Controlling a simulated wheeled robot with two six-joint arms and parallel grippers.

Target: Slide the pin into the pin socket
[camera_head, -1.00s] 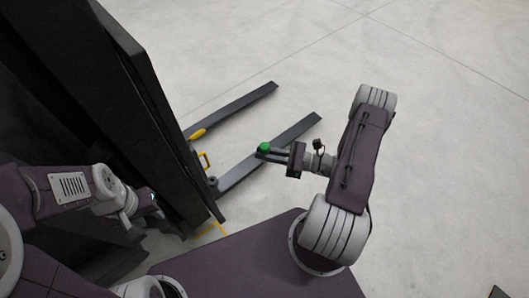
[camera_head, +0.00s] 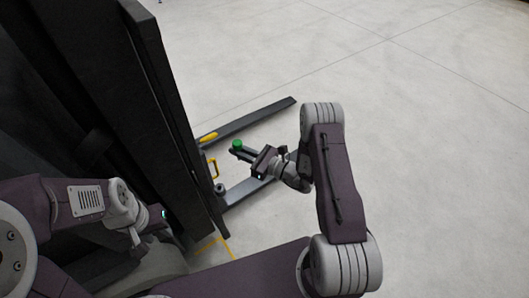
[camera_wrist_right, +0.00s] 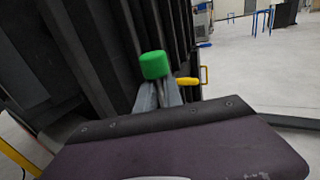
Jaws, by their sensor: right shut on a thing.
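The pin shows as a green cap (camera_head: 237,145) at the tips of my right gripper (camera_head: 243,152). The right gripper is shut on it and holds it in the air, with grey floor and a fork behind it. In the right wrist view the green pin (camera_wrist_right: 155,65) stands between the fingertips (camera_wrist_right: 166,94); its lower part is hidden by them. A small grey ring (camera_head: 219,188) at the base of the fork may be the pin socket; I cannot tell for sure. My left gripper (camera_head: 165,216) is at the left, beside the dark mast; its fingers are not clear.
A tall dark mast (camera_head: 165,120) stands left of the right gripper. Two dark forks (camera_head: 262,117) extend from it at floor level. The floor at the right is open.

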